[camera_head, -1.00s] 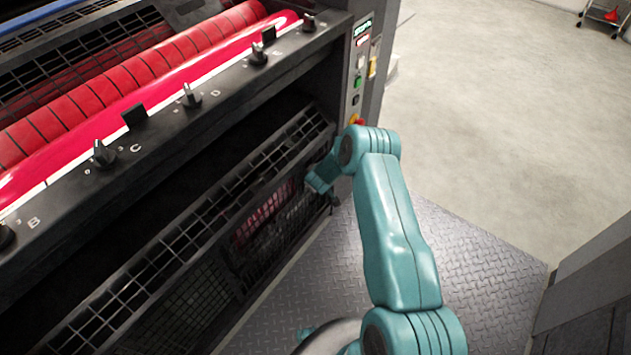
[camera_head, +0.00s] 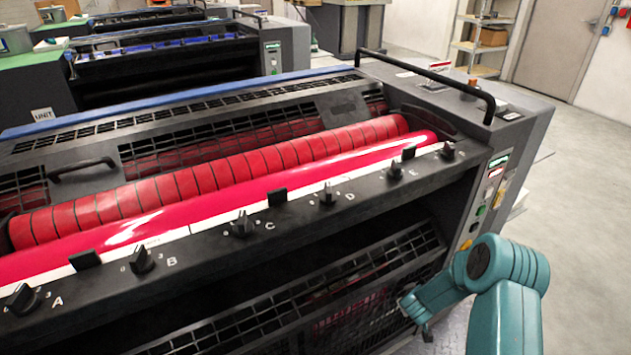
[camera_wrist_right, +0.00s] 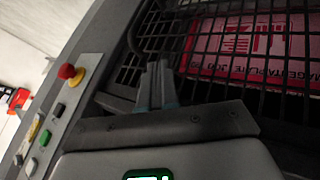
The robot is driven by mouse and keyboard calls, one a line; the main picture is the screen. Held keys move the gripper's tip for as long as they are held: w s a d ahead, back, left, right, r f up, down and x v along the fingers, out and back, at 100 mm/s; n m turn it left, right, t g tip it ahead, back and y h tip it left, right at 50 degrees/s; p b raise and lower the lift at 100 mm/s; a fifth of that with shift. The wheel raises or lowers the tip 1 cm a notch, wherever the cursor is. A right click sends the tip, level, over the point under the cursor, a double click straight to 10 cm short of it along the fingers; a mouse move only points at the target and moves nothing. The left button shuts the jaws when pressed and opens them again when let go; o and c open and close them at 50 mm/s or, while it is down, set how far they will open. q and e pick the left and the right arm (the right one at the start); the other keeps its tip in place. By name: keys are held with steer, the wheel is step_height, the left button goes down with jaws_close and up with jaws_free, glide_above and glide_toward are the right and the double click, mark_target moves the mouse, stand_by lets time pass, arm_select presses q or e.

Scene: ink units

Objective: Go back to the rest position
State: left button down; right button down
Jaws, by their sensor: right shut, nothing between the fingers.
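My right arm, teal, comes in at the lower right of the head view, bent at the elbow, with its forearm pointing down and left in front of the ink unit's lower guard. My right gripper (camera_wrist_right: 158,72) shows in the wrist view with its two grey fingers together and nothing between them. It is close to the black mesh guard (camera_wrist_right: 285,108); whether it touches the guard cannot be told. In the head view the gripper is small and dark at the end of the forearm. My left gripper is not in view.
The ink unit has red rollers (camera_head: 215,172) and a row of lettered knobs (camera_head: 242,225). A button panel (camera_head: 482,207) is close to my right elbow. A pink labelled thing (camera_wrist_right: 240,45) lies behind the mesh. Floor (camera_head: 575,190) is clear at right. More units stand behind.

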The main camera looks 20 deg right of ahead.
steer(key=s+a+r+y+p, duration=0.2)
steer(key=a+y+p, duration=0.15)
steer(key=a, duration=0.85)
steer(key=s+a+r+y+p, duration=0.2)
steer(key=s+a+y+p, duration=0.15)
steer(key=a, duration=0.95)
steer(key=s+a+r+g+y+p, duration=0.1)
steer(key=s+a+r+g+p, duration=0.1)
steer(key=s+a, duration=0.4)
steer(key=s+a+r+g+y+p, duration=0.2)
steer(key=s+a+r, duration=0.2)
steer(key=s+a, duration=0.3)
steer(key=shift+s+a+m+g, duration=0.25)
steer(key=shift+a+m+g, duration=0.15)
steer(key=shift+a, duration=0.05)
steer(key=shift+d, duration=0.1)
